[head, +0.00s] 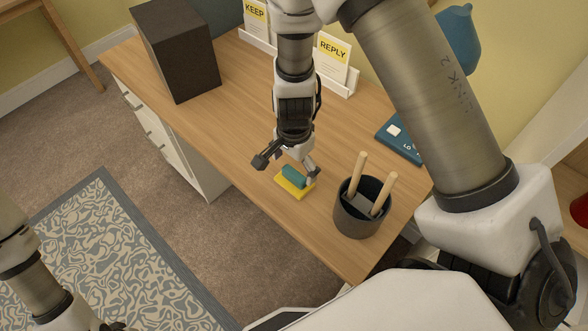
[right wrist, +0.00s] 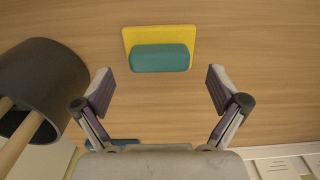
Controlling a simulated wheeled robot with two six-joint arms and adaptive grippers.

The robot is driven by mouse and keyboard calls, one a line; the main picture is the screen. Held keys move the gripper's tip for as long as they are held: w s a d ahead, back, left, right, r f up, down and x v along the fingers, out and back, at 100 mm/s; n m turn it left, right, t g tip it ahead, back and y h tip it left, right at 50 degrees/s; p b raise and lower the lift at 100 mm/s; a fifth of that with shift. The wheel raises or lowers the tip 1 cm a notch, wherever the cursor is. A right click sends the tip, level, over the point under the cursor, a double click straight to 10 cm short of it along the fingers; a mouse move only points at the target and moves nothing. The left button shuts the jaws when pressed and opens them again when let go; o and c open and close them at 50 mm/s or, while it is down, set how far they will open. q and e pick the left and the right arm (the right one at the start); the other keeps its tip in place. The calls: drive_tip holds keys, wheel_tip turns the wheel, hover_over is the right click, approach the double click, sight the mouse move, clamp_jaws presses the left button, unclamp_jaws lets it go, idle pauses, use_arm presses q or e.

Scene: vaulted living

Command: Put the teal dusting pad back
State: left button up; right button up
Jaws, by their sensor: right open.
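The teal dusting pad (head: 294,177) is a rounded teal block on a flat yellow square (head: 303,193); I cannot tell whether the two are joined. It lies on the wooden desk, left of the dark pot. In the right wrist view the teal pad (right wrist: 160,58) and yellow square (right wrist: 130,38) show whole, just beyond the fingertips. My right gripper (head: 287,168) is open above the pad, and in the right wrist view the open gripper (right wrist: 161,80) has nothing between its fingers. My left arm shows at the lower left, but its gripper is out of view.
A dark pot (head: 357,215) with two wooden handles stands near the desk's front edge. A blue book (head: 400,140) lies farther right. A dark box (head: 176,50) stands at the back left, and KEEP (head: 256,15) and REPLY (head: 332,55) cards stand along the back. The desk's left middle is clear.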

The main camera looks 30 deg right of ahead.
sight(294, 173)
wheel_tip(294, 173, up, 8)
drive_tip(key=shift+p, duration=0.35)
